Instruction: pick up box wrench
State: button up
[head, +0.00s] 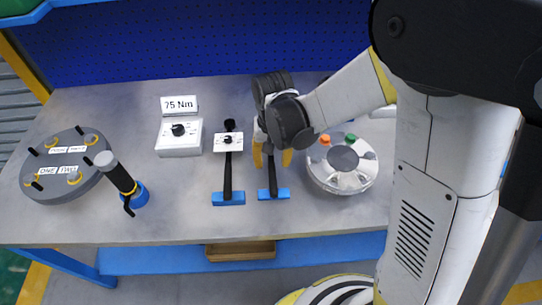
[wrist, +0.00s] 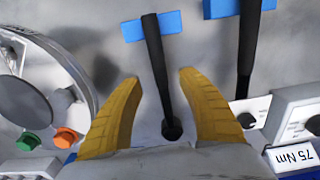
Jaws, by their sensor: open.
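The box wrench, a black bar with a round end, lies over a blue rest on the grey bench; its bar (head: 272,180) shows below my gripper in the head view. In the wrist view the box wrench (wrist: 157,65) runs down the middle, with its round end low in the picture and the blue rest (wrist: 133,31) at the top. My gripper (head: 272,158) is above it, with yellow fingers apart and empty. In the wrist view the fingers of my gripper (wrist: 160,79) lie either side of the bar. The wrench's upper part is hidden by my gripper in the head view.
A second black tool (head: 228,180) with a white dial box lies close on the left. A 75 Nm sign (head: 179,105) and dial box (head: 179,145) stand behind it. A silver flanged shell (head: 343,180) is close on the right. A grey disc (head: 50,190) and a black-handled tool (head: 118,178) are far left.

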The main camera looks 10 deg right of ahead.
aim_at(272, 166)
jog(key=f, duration=0.1)
jog(key=f+b, duration=0.1)
jog(key=f, duration=0.1)
jog(key=f+b, duration=0.1)
jog(key=shift+w+f, duration=0.25)
jog(key=shift+w, duration=0.1)
jog(key=shift+r, duration=0.1)
jog(key=shift+c, duration=0.5)
grip_shut()
